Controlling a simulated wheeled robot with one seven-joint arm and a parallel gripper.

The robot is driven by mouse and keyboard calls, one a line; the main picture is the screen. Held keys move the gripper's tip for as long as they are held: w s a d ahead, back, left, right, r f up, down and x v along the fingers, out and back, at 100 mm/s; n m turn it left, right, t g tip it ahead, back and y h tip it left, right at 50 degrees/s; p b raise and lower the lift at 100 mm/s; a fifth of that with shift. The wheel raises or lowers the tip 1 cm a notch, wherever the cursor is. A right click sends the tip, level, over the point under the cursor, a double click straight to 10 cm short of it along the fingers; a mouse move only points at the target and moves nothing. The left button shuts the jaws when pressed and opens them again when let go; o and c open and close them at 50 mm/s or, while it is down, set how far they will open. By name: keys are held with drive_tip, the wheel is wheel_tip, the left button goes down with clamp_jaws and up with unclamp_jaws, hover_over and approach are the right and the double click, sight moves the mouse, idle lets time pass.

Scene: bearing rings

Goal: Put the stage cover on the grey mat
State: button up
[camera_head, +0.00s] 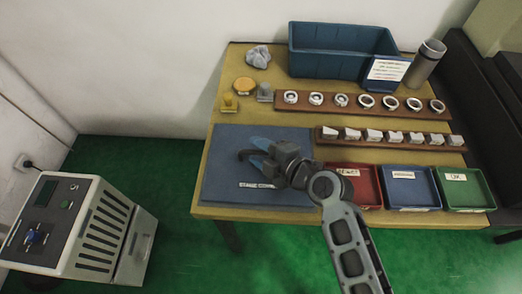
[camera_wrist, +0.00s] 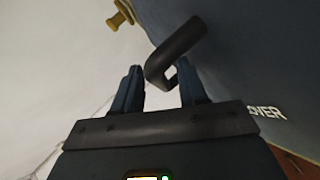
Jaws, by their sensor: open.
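The stage cover (camera_head: 220,180) is a flat blue panel with a white label reading "STAGE COVER", lying on the left part of the table. Its dark bent handle (camera_head: 244,154) stands near its middle. My gripper (camera_head: 257,153) is open over the cover, its blue fingers on either side of the handle. In the wrist view the handle (camera_wrist: 178,48) reaches between the open fingers of my gripper (camera_wrist: 160,78); I cannot tell whether they touch it. The cover's surface (camera_wrist: 235,55) fills the upper right there. I cannot make out a grey mat in either view.
Wooden racks of rings (camera_head: 330,100) and pale blocks (camera_head: 385,138) lie right of the cover. Red (camera_head: 352,170), blue (camera_head: 408,176) and green (camera_head: 463,175) trays line the front edge. A blue bin (camera_head: 335,62) stands behind. A machine (camera_head: 75,230) stands left on green floor.

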drive_tip(key=b+v, duration=0.1)
drive_tip(key=v, duration=1.1)
drive_tip(key=s+d+f+m+t+h, duration=0.1)
drive_tip(key=s+d+m+t+h, duration=0.1)
drive_tip(key=s+d+m+h, duration=0.35)
drive_tip(key=s+d+f+m+t+h, duration=0.1)
drive_tip(key=s+d+m+h, duration=0.1)
drive_tip(key=s+d+m, duration=0.75)
drive_tip(key=s+r+m+t+h, duration=0.2)
drive_tip(key=s+r+m, duration=0.5)
drive_tip(key=s+r, duration=0.5)
drive_tip(key=s, duration=0.2)
drive_tip(key=shift+s+r+t, duration=0.25)
drive_tip(key=shift+s+t, duration=0.15)
